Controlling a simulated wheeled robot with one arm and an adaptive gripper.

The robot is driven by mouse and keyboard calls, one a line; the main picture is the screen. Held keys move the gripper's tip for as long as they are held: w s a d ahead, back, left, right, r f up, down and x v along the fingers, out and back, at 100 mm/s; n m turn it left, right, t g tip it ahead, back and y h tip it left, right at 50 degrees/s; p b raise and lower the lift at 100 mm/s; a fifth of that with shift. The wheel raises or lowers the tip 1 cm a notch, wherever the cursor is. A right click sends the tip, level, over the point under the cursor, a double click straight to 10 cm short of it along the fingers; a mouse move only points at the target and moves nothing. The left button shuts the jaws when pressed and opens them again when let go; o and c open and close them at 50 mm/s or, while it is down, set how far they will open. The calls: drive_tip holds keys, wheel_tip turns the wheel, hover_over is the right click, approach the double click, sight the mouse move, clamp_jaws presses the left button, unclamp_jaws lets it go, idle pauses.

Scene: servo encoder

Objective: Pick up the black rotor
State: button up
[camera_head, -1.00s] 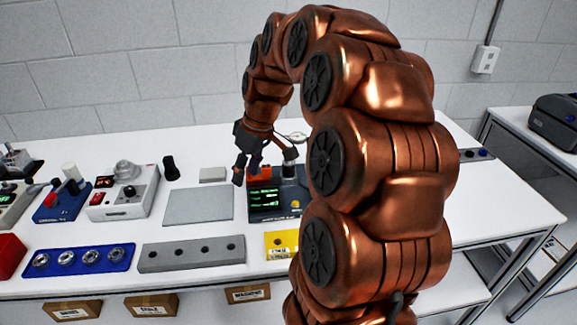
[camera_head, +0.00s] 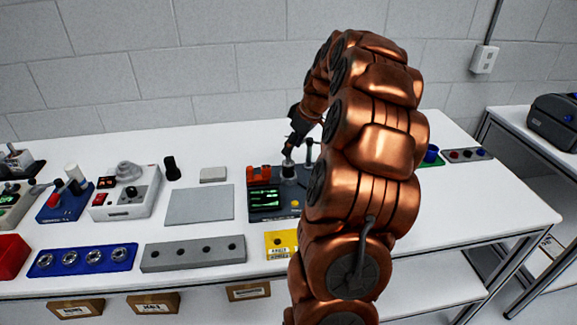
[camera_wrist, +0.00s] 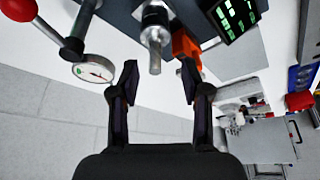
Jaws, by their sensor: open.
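No part is clearly identifiable as a black rotor. A small black upright piece (camera_head: 171,168) stands on the table behind the grey plate, and I cannot tell whether it is the rotor. My gripper (camera_wrist: 158,82) is open and empty. In the wrist view its two fingers stand apart, with a silver spindle (camera_wrist: 155,35) showing just beyond and between their tips, not gripped. In the head view my gripper is above and behind the dark tester (camera_head: 270,203) with green displays, partly hidden by my arm.
An orange-red block (camera_wrist: 185,45), a dial gauge (camera_wrist: 94,70) and a red-knobbed lever (camera_wrist: 18,10) are close to the fingers. A grey plate (camera_head: 199,205), a grey holed bar (camera_head: 194,254) and a blue tray (camera_head: 83,260) with metal rings lie left. A blue cup (camera_head: 431,154) stands right.

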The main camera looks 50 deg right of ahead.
sight(288, 164)
drive_tip(key=shift+p+x, duration=0.9)
drive_tip(key=shift+x, duration=1.25)
drive_tip(key=shift+w+d, duration=0.2)
drive_tip(key=shift+d, duration=0.05)
clamp_jaws()
